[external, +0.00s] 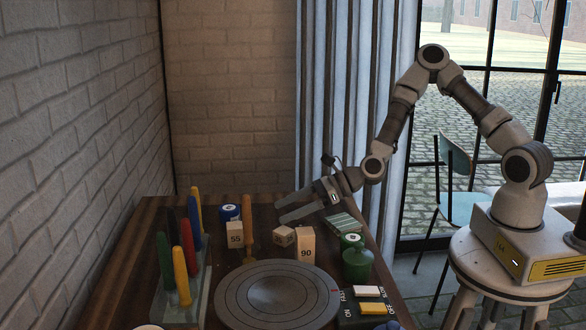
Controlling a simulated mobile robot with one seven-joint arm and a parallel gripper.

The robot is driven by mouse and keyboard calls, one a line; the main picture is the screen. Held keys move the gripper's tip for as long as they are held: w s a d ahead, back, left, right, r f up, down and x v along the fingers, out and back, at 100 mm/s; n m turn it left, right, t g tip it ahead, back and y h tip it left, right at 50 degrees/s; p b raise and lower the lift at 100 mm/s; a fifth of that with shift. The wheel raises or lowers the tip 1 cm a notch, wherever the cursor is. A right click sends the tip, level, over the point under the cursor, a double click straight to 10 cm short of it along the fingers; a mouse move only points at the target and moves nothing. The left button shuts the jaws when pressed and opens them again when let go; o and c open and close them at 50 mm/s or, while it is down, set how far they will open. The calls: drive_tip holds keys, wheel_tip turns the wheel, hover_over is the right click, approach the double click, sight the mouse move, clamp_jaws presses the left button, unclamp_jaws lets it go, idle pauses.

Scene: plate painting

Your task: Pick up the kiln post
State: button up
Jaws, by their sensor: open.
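Three pale blocks that look like kiln posts stand on the wooden table. A tall one marked 90 (305,244) stands behind the right part of the round wheel. A shorter one marked 55 (235,235) stands to its left. A small cube (283,236) sits between them, close to the 90 post. I cannot tell which one the task means. My gripper (282,211) is open and empty, its two fingers pointing left above the table's far part. In the picture it is above the cube and the 90 post, apart from them.
A grey round wheel (232,295) fills the table's middle. Colored handles (186,248) stand upright in a rack at left. A wooden rod (248,215) and blue-white jar (229,212) are near the 55 post. A green lidded object (357,264) and a green box (345,224) are right.

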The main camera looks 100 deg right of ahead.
drive_tip(key=b, duration=0.1)
approach(237, 225)
drive_tip(key=w+f, duration=0.1)
drive_tip(key=w, duration=0.1)
drive_tip(key=w+f, duration=0.2)
drive_tip(key=shift+w+a+f, duration=0.15)
drive_tip(key=shift+a, duration=0.25)
drive_tip(key=shift+d+r+b+x, duration=0.1)
drive_tip(key=shift+r+b+x, duration=0.1)
drive_tip(key=shift+x, duration=0.65)
drive_tip(key=shift+d+r+b+x, duration=0.1)
drive_tip(key=shift+b+x, duration=0.05)
drive_tip(key=shift+x, duration=0.7)
drive_tip(key=shift+r+b+x, duration=0.1)
drive_tip(key=shift+b+x, duration=0.1)
drive_tip(key=shift+x, duration=0.65)
drive_tip(key=shift+w+d, duration=0.1)
drive_tip(key=shift+w, duration=0.05)
clamp_jaws()
